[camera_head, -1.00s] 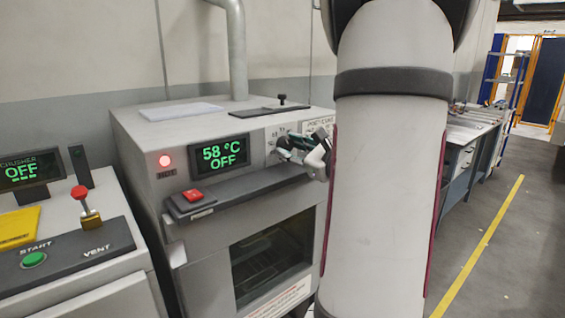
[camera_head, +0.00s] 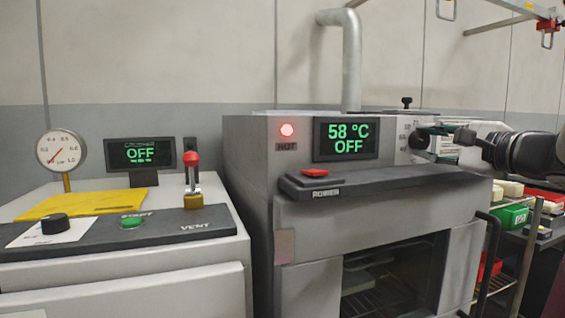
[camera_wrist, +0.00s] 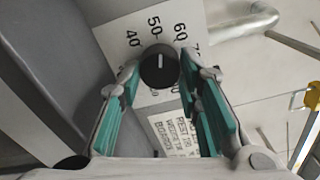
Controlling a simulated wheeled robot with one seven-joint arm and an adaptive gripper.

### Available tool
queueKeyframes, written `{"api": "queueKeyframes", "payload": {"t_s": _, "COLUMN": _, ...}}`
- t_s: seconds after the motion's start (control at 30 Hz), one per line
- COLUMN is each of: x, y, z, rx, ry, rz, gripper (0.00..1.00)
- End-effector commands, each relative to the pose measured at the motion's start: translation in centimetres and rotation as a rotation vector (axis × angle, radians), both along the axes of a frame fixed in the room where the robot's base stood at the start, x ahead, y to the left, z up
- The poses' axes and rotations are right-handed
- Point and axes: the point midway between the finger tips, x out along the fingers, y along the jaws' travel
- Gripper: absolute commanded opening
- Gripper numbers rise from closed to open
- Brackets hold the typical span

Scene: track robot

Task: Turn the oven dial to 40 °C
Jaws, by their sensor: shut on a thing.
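The oven (camera_head: 255,195) stands in the middle of the head view. Its display (camera_head: 346,139) reads 58 °C OFF in green. The black dial (camera_wrist: 160,66) is in the wrist view, on a white scale plate (camera_wrist: 118,32) marked 40, 50, 60 and further. Its white pointer line points up the picture, close to the 50 mark, with 40 to its left. My gripper (camera_wrist: 159,63) has its green-padded fingers on both sides of the dial and is shut on it. In the head view, my gripper (camera_head: 432,137) reaches the oven's dial panel from the right and partly hides it.
A red HOT lamp (camera_head: 287,130) glows, and a red POWER button (camera_head: 314,172) sits on the oven's ledge (camera_head: 400,179). The crusher (camera_head: 120,255) stands left, with a yellow sheet, green START button and red-topped lever. A shelf with bins (camera_head: 512,216) is at right.

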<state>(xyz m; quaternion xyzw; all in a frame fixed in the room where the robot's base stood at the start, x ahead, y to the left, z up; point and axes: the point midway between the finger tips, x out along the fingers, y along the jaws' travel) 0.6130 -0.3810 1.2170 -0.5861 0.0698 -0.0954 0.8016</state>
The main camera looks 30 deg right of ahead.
Motion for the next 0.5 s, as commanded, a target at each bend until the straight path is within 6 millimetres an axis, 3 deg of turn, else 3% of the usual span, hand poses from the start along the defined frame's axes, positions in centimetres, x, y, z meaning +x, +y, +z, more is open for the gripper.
{"api": "queueKeyframes", "payload": {"t_s": 0.5, "x": 0.11, "y": 0.08, "z": -0.41, "rx": -0.425, "ry": 0.1, "rz": 0.002, "gripper": 0.04}}
